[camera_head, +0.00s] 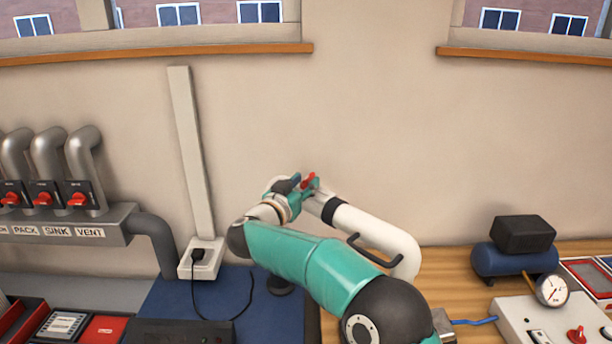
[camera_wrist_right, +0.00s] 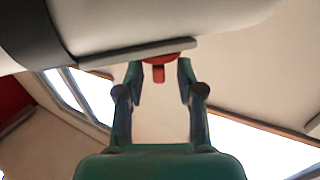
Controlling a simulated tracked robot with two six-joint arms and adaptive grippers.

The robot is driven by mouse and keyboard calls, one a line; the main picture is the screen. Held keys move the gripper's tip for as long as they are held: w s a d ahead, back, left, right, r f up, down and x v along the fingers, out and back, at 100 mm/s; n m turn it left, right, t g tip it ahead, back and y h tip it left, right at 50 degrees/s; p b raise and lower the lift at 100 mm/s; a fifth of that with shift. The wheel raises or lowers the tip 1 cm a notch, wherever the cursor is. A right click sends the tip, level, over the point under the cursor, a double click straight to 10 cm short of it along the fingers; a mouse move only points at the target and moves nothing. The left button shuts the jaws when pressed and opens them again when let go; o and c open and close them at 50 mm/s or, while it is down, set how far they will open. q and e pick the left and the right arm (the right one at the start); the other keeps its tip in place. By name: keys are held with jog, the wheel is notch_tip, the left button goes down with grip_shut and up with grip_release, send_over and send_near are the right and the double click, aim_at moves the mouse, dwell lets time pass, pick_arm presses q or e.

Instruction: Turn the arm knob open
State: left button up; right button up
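The red arm knob (camera_head: 309,180) sits near the upper end of the white extraction arm (camera_head: 378,234). In the right wrist view the red knob (camera_wrist_right: 158,72) shows between my two fingertips, with gaps on both sides of its tab. My right gripper (camera_head: 299,187) is at the knob; the wrist view shows its fingers (camera_wrist_right: 160,78) open, pointing at the knob. The white tube (camera_wrist_right: 120,25) fills the top left of that view. The knob's base is partly hidden behind a grey plate. My left gripper is not in view.
A dark hooked handle (camera_head: 374,254) is on the white arm. Pipes with red valve levers (camera_head: 43,199) stand on the left. A socket with a cord (camera_head: 201,256) is at the wall. A blue compressor (camera_head: 515,260) and gauge (camera_head: 552,289) are on the right.

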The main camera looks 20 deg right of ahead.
jog(key=shift+w+d, duration=0.35)
jog(key=shift+d, duration=0.05)
grip_shut()
